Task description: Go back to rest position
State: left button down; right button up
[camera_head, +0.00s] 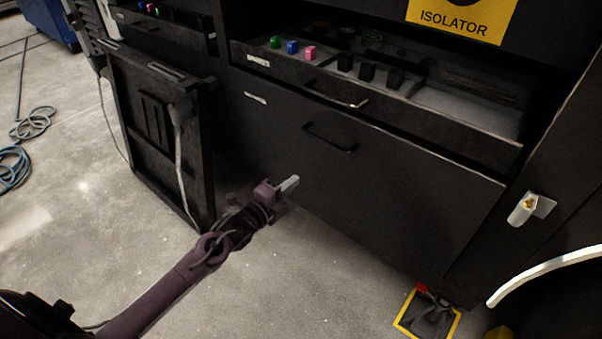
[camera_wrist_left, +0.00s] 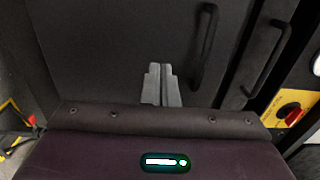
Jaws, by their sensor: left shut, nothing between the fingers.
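My left gripper (camera_head: 288,185) reaches in from the lower left in the head view, in front of the black cabinet. Its grey fingers are closed together with nothing between them, and they also show in the left wrist view (camera_wrist_left: 161,86). The fingertips appear apart from the closed lower drawer front (camera_head: 390,185) and below its black handle (camera_head: 330,138). My right gripper is in neither view.
An upper drawer (camera_head: 508,150) stands open, with coloured and black parts inside. A black panel (camera_head: 150,130) with a cable stands at left. Coiled hoses (camera_head: 32,124) lie on the floor. A yellow-edged item (camera_head: 428,312) lies at lower right. Concrete floor (camera_head: 300,290) is clear nearby.

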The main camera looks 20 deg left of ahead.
pick_arm(q)
jog(key=s+d+f+n+g+y, duration=0.1)
jog(key=s+f+n+g+y, duration=0.2)
jog(key=s+f+n+g, duration=0.7)
jog(key=s+d+f+n+g+y, duration=0.15)
jog(key=s+f+n, duration=0.35)
jog(key=s+f, duration=1.05)
jog(key=s+f+n+g+p, duration=0.1)
jog(key=s+f+p, duration=0.2)
jog(key=s, duration=0.5)
jog(key=s+a+f+n+g+p, duration=0.1)
jog(key=s+f+g+p, duration=0.1)
jog(key=s+p, duration=0.4)
jog(key=s+f+n+g+y+p, duration=0.1)
jog(key=s+f+p, duration=0.3)
jog(key=s, duration=0.5)
jog(key=shift+s+a+f+n+g+p, duration=0.15)
jog(key=shift+s+f+n+g+p, duration=0.2)
jog(key=shift+n, duration=0.25)
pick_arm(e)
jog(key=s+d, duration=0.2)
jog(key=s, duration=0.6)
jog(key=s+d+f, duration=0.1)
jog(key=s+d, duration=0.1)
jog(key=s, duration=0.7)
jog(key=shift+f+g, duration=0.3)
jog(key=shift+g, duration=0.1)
pick_arm(q)
jog(key=shift+r, duration=0.1)
